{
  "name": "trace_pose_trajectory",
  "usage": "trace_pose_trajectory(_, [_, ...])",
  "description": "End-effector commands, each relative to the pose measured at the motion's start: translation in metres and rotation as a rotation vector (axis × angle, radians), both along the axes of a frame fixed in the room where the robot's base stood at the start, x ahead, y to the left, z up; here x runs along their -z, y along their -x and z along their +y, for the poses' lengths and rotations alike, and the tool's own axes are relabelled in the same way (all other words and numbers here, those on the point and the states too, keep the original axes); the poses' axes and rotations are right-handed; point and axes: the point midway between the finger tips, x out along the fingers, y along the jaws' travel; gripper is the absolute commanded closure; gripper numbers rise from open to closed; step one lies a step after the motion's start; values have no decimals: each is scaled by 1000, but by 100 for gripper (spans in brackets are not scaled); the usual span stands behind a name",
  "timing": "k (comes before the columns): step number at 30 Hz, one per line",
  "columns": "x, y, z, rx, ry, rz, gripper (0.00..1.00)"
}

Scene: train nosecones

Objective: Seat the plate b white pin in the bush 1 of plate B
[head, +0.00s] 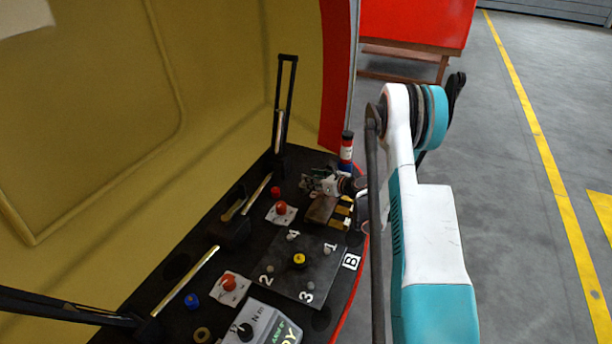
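Plate B (314,262) is a dark square plate on the black deck, with a white "B" label at its right edge. It carries the numbers 1 to 4 and a yellow knob with a dark centre in the middle. Bush 1 (328,248) shows as a small pale round spot by the number 1. Similar pale spots sit by 2, 3 and 4. I cannot tell a white pin apart from these spots. My gripper (309,183) is beyond the plate, above a brown block. It is too small to show whether it is open or holding anything.
The brown block (320,209) lies beside yellow-black stripes. A red, white and blue cylinder (346,152) stands behind my gripper. Red buttons (281,208) (229,283), a black lever frame (285,100) and a grey meter box (262,325) surround the plate. A yellow wall rises at left.

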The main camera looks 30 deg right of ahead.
Motion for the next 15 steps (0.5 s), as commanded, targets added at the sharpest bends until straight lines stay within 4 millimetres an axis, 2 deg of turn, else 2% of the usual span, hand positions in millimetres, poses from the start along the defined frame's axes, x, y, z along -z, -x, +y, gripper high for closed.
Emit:
trace_pose_trajectory(1, [-7, 10, -4, 2, 0, 0, 68])
trace_pose_trajectory(6, [-18, 38, -11, 1, 1, 1, 68])
trace_pose_trajectory(9, [-22, 48, -14, 1, 0, 0, 68])
trace_pose_trajectory(15, [-25, 57, -15, -1, 1, 0, 68])
